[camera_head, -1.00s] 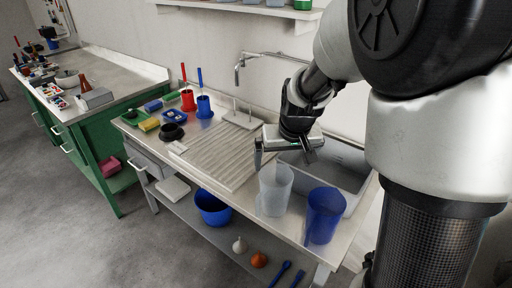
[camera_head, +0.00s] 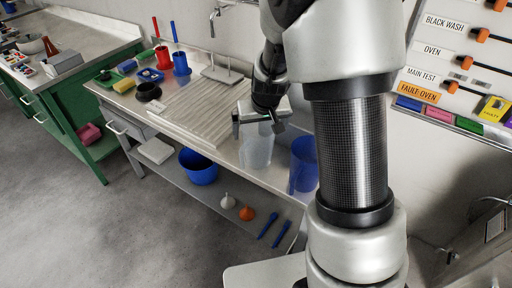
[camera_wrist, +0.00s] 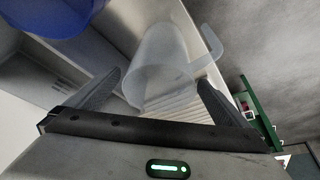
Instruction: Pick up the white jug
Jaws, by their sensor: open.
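The white jug (camera_head: 256,148) is translucent and stands upright on the front edge of the sink counter in the head view. My gripper (camera_head: 257,122) is just above and behind it, partly overlapping its top. In the wrist view the jug (camera_wrist: 168,65) lies ahead of my open fingers (camera_wrist: 153,95), with its handle toward the right. The fingers are spread apart, with nothing held between them. I cannot tell how far the jug is from the fingertips.
A blue jug (camera_head: 303,163) stands right of the white jug, close to my arm; it also shows in the wrist view (camera_wrist: 55,15). The ribbed drainboard (camera_head: 200,113) is left of it. Red and blue cups (camera_head: 181,64) stand farther back. A lower shelf holds a blue bucket (camera_head: 198,168).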

